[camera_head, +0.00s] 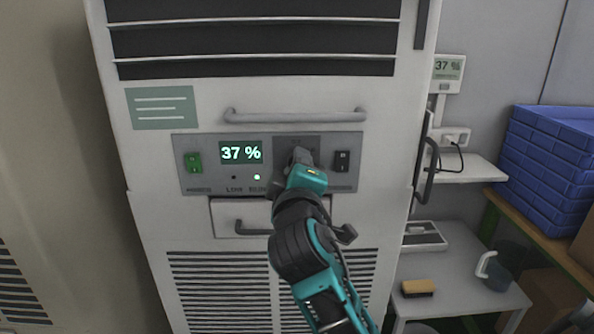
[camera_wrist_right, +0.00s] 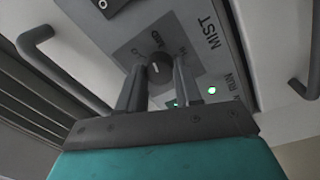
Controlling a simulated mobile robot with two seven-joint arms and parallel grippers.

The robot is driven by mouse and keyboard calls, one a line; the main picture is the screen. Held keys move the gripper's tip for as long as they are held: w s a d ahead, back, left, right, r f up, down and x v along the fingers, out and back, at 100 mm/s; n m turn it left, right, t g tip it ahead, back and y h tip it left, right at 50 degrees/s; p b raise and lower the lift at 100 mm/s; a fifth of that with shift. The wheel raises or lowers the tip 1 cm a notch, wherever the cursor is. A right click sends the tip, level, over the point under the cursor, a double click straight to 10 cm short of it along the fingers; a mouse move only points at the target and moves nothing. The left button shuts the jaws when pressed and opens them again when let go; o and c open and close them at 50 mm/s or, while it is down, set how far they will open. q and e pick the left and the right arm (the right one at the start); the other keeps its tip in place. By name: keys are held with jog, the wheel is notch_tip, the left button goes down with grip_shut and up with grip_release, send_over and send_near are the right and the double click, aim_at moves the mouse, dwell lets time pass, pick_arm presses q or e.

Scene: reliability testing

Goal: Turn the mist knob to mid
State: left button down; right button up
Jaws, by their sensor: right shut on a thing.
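The mist knob (camera_wrist_right: 158,68) is a dark round knob on a dark square plate (camera_wrist_right: 137,50) marked MID, next to the word MIST in the right wrist view. My right gripper (camera_wrist_right: 160,80) has one finger on either side of the knob and is shut on it. A small white mark shows on the knob, but I cannot tell exactly which setting it points to. In the head view my right gripper (camera_head: 301,158) reaches the control panel (camera_head: 217,183) and hides the knob. The display (camera_head: 241,152) reads 37 %. My left gripper is not in view.
A horizontal bar handle (camera_head: 295,116) runs above the panel, and a drawer handle (camera_head: 250,230) sits below. A green switch (camera_head: 193,162) and a black switch (camera_head: 342,161) flank the knob area. Blue crates (camera_head: 545,170) and a jug (camera_head: 497,270) stand at right.

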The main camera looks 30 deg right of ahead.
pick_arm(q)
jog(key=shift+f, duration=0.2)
pick_arm(e)
jog(key=shift+m, duration=0.8)
jog(key=o, duration=1)
jog(key=shift+o, duration=0.2)
